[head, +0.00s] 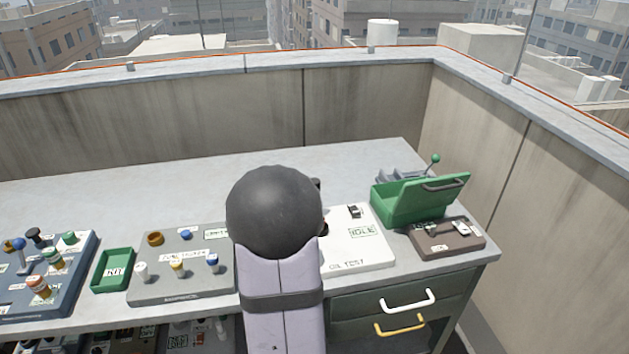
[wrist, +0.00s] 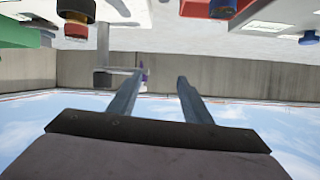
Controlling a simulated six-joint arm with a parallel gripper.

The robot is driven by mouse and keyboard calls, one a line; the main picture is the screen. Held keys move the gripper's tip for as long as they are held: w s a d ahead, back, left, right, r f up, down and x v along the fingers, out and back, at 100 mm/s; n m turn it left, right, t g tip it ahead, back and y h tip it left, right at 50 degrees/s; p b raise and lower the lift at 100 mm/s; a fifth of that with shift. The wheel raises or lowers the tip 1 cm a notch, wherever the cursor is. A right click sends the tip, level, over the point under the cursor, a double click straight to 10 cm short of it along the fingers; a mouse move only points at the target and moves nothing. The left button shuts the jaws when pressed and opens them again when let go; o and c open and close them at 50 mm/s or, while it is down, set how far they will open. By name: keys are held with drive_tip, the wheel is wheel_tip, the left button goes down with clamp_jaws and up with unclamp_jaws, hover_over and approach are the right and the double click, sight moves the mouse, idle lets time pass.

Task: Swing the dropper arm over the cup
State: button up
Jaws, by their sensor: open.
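The white oil test panel (head: 358,252), lettered "OIL TEST" with a display reading "IDLE", stands on the bench just right of my arm in the head view. My arm hides its left part. The wrist view looks upside down. In it a grey post with a thin sideways arm (wrist: 118,70), possibly the dropper arm, ends in a small purple tip near my left finger. I cannot tell whether they touch. My gripper (wrist: 160,78) is open, with nothing visible between its fingers. It is hidden in the head view. I cannot make out the cup.
A green box (head: 405,205) with a raised lid and a brown panel (head: 447,241) stand at the right. A grey knob panel (head: 180,288), a green tray (head: 112,270) and a blue panel (head: 72,283) lie left. The bench's back strip is clear before the parapet wall (head: 365,110).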

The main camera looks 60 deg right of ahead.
drive_tip(key=s+d+r+t+h+b, duration=0.1)
drive_tip(key=s+d+r+t+h, duration=0.2)
drive_tip(key=d, duration=0.4)
wheel_tip(320, 180, down, 3)
drive_tip(key=s+d+g+h+b, duration=0.2)
drive_tip(key=s+d, duration=0.1)
drive_tip(key=p+x, duration=0.1)
drive_tip(key=x, duration=0.6)
drive_tip(key=shift+w+m+p, duration=0.3)
drive_tip(key=shift+p, duration=0.05)
drive_tip(key=shift+c, duration=0.4)
clamp_jaws()
